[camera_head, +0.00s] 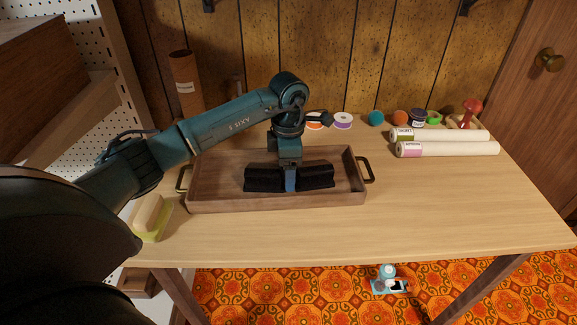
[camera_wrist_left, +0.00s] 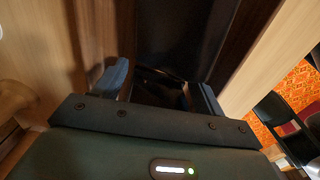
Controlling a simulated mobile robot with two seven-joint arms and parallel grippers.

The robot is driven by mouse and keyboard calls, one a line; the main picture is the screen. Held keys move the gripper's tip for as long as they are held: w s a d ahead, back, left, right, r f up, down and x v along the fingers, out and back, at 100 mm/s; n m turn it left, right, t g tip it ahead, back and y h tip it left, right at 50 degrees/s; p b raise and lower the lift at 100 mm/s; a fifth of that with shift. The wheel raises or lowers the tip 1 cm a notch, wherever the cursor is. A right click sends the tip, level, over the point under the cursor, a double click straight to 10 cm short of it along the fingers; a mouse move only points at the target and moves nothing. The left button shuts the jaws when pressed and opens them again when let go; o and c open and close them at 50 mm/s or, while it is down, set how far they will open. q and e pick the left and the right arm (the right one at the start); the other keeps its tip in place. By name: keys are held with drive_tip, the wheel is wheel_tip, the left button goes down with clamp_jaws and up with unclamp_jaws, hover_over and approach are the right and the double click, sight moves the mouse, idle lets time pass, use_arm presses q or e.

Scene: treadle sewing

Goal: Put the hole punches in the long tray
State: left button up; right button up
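The long tray (camera_head: 275,201) is a brown wooden box with metal handles on the table; its wall also shows in the left wrist view (camera_wrist_left: 245,45). A long black thing (camera_head: 317,176), likely a hole punch, lies lengthwise inside the tray's outline. My left gripper (camera_head: 290,181) points down at its middle, with one blue finger in front of it. In the left wrist view the blue fingers (camera_wrist_left: 160,85) are wide apart on either side of something dark. Whether they press on it, and whether it rests on the tray floor, I cannot tell. My right gripper is not seen.
A pale green and beige block (camera_head: 150,218) sits left of the tray. White rolls (camera_head: 450,149), round coloured items and a red-knobbed thing (camera_head: 468,114) stand at the back right. The front right tabletop is clear. A teal and white thing (camera_head: 388,280) shows below the table edge.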

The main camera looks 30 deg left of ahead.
use_arm(q)
drive_tip(key=o, duration=0.4)
drive_tip(key=shift+o, duration=0.2)
drive_tip(key=shift+r, duration=0.1)
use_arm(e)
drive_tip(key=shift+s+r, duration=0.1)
use_arm(q)
wheel_tip(320, 180, up, 12)
drive_tip(key=shift+p, duration=0.4)
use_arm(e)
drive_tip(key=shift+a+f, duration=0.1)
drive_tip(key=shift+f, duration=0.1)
